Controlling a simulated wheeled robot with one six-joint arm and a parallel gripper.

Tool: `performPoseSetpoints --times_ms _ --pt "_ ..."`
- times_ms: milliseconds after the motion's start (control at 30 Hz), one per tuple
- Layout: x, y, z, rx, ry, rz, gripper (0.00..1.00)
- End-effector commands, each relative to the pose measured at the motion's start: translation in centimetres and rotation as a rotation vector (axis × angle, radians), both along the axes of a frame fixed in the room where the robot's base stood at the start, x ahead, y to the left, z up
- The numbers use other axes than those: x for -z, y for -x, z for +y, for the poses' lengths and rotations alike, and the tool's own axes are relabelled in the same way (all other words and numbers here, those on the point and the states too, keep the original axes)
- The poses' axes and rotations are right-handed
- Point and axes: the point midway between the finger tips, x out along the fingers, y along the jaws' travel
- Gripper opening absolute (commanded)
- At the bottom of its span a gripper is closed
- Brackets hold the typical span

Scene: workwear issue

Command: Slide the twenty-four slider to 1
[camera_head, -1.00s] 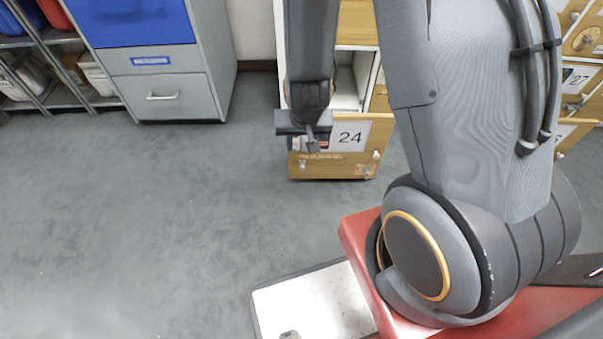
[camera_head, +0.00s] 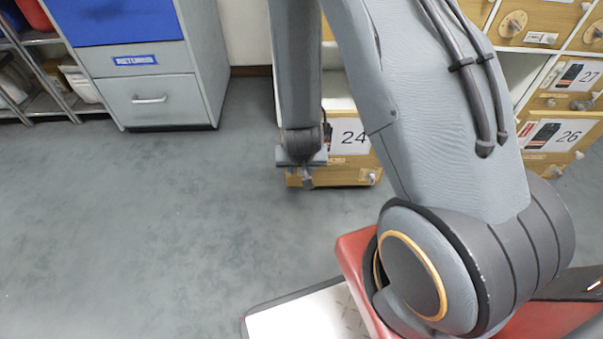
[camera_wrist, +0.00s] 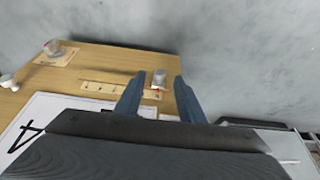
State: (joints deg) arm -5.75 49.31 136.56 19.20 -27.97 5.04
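The wooden front numbered 24 (camera_head: 345,173) is low at the centre of the head view, partly hidden by my arm. In the wrist view the front (camera_wrist: 100,62) shows its label (camera_wrist: 28,125), cut off by my gripper. A pale scale strip (camera_wrist: 105,90) with small marks runs across it. The slider's greyish knob (camera_wrist: 159,76) is at the strip's right end. My gripper (camera_wrist: 160,84) is open, with one blue-grey finger on each side of the knob and gaps visible. I cannot tell its depth from the knob. In the head view my gripper (camera_head: 307,180) is before the front's left part.
Another round knob (camera_wrist: 56,47) on a small plate and a white knob (camera_wrist: 8,80) are on the same front. Fronts 26 (camera_head: 552,137) and 27 (camera_head: 575,75) are at right. A grey returns cabinet (camera_head: 150,95) stands left. The floor (camera_head: 140,220) between is clear.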

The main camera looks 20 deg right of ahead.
Motion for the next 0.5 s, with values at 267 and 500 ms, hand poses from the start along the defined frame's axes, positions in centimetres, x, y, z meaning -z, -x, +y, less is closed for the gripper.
performPoseSetpoints --times_ms 267,500 --pt "2.5 -1.0 -0.3 0.000 0.000 0.000 0.36" --pt "2.4 -1.0 -0.3 0.000 0.000 0.000 0.33"
